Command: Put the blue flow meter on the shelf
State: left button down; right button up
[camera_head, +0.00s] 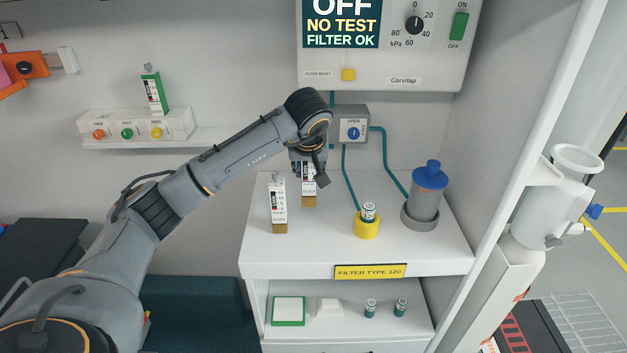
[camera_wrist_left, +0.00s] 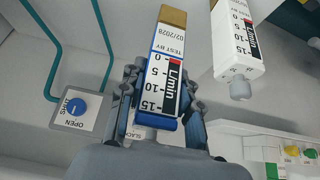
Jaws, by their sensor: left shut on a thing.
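The blue flow meter (camera_wrist_left: 165,90) is a white block with blue edges, an L/min scale and a brass end. My left gripper (camera_head: 311,175) is shut on it; the wrist view shows a finger on each side. In the head view the meter (camera_head: 309,192) hangs roughly upright below the gripper, its upper part hidden; whether its brass end touches the counter I cannot tell. A white-edged flow meter (camera_head: 278,206) stands to its left, also in the wrist view (camera_wrist_left: 237,40). The wall shelf (camera_head: 215,136) is at the left, holding a white box (camera_head: 125,124) and a green flow meter (camera_head: 153,92).
The white counter (camera_head: 320,248) also holds a yellow cup (camera_head: 367,225) with a small cylinder and a blue-capped jar (camera_head: 429,190). A valve box (camera_head: 351,125) with teal tubes is just behind the gripper. The shelf's right part is bare.

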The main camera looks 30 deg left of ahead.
pick_arm(q)
jog(key=shift+w+f, duration=0.9)
jog(key=f, duration=0.2)
jog(key=w+f+p, duration=0.1)
jog(key=f, duration=0.1)
jog(key=shift+p, duration=0.3)
pick_arm(e)
jog(key=shift+s+a+r, duration=0.2)
jog(key=shift+a+r, duration=0.65)
jog(key=shift+r, duration=0.05)
jog(key=shift+d, duration=0.1)
pick_arm(q)
jog(key=shift+f, duration=0.1)
jog(key=c, duration=1.4)
grip_release()
jog(key=shift+s+f, duration=0.1)
jog(key=shift+f, duration=0.05)
jog(key=o, duration=0.5)
jog(key=shift+c, duration=0.2)
pick_arm(e)
jog(key=shift+d+f, duration=0.1)
jog(key=shift+d, duration=0.3)
